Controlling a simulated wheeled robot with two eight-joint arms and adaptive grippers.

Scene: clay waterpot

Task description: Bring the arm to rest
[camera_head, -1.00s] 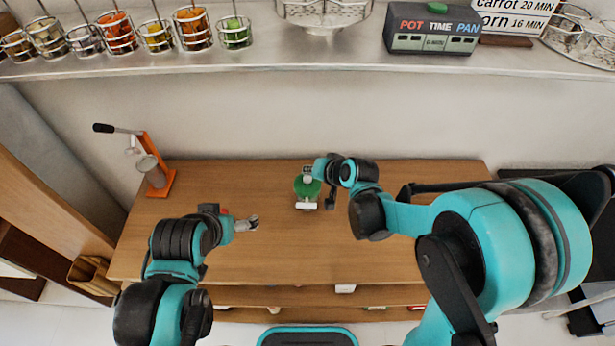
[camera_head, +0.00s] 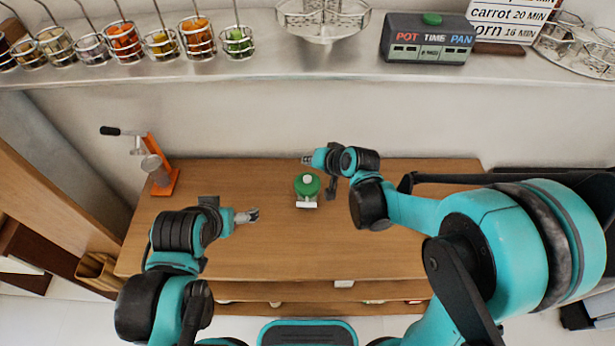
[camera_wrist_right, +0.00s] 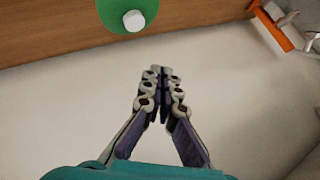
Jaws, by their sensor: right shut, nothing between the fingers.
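My right gripper (camera_head: 307,160) is at the back of the wooden table in the head view, just behind a green round pot with a pale knob (camera_head: 308,185). In the right wrist view, the right gripper (camera_wrist_right: 157,70) has its fingertips together with nothing between them. The green top with its white knob (camera_wrist_right: 133,20) shows at the upper edge there, apart from the fingers. My left gripper (camera_head: 254,215) is over the left middle of the table, small in the view and apart from the pot; its jaw opening is too small to judge.
The wooden table (camera_head: 250,260) is mostly bare. An orange lever press (camera_head: 164,180) stands at its back left. A shelf (camera_head: 270,72) above holds several wire cups, a pot timer (camera_head: 428,40) and metal racks. A pale wall (camera_head: 250,120) rises behind the table.

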